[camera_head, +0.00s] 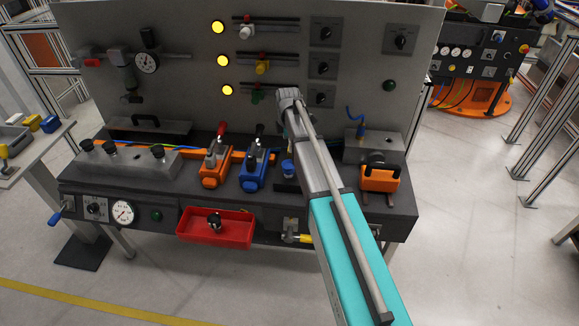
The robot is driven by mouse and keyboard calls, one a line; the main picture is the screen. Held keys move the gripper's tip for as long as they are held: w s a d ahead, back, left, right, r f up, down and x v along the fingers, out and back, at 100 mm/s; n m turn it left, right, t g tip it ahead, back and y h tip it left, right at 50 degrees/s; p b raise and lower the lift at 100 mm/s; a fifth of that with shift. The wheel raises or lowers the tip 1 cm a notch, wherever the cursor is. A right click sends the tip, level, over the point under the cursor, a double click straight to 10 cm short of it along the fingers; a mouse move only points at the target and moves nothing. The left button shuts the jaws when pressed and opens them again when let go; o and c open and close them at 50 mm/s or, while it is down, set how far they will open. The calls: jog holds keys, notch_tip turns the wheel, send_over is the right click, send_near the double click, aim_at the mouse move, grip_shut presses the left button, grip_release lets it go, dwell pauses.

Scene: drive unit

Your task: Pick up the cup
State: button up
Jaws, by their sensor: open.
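I cannot make out a thing that is clearly a cup. A small blue round piece (288,168) stands on the bench just left of my arm, and my arm may hide part of it. A small black and silver piece (214,222) sits in the red tray (243,229) at the bench front. My arm reaches from the bottom right up over the bench towards the panel. I see no gripper fingers, and the arm's links hide part of the bench behind them.
The bench (400,222) carries an orange-and-black valve (214,164), a blue valve (254,170) and an orange-handled block (380,180). An upright grey panel (190,95) with lit yellow lamps stands behind. A side table (45,150) is at left. The floor in front is clear.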

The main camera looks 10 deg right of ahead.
aim_at(289, 164)
jog(key=shift+f, duration=0.1)
dwell(0.4)
notch_tip(289, 164, down, 8)
jog(key=b, duration=0.8)
jog(key=shift+w+f+b, duration=0.1)
jog(key=shift+f+b, duration=0.1)
jog(key=shift+b, duration=0.15)
jog(key=shift+w+d+f+b, duration=0.1)
jog(key=shift+f+b, duration=1.2)
jog(key=shift+w+d+f+b, duration=0.1)
jog(key=shift+f+b, duration=1.15)
jog(key=shift+b, duration=0.05)
jog(key=c, duration=1.1)
jog(key=shift+r, duration=0.15)
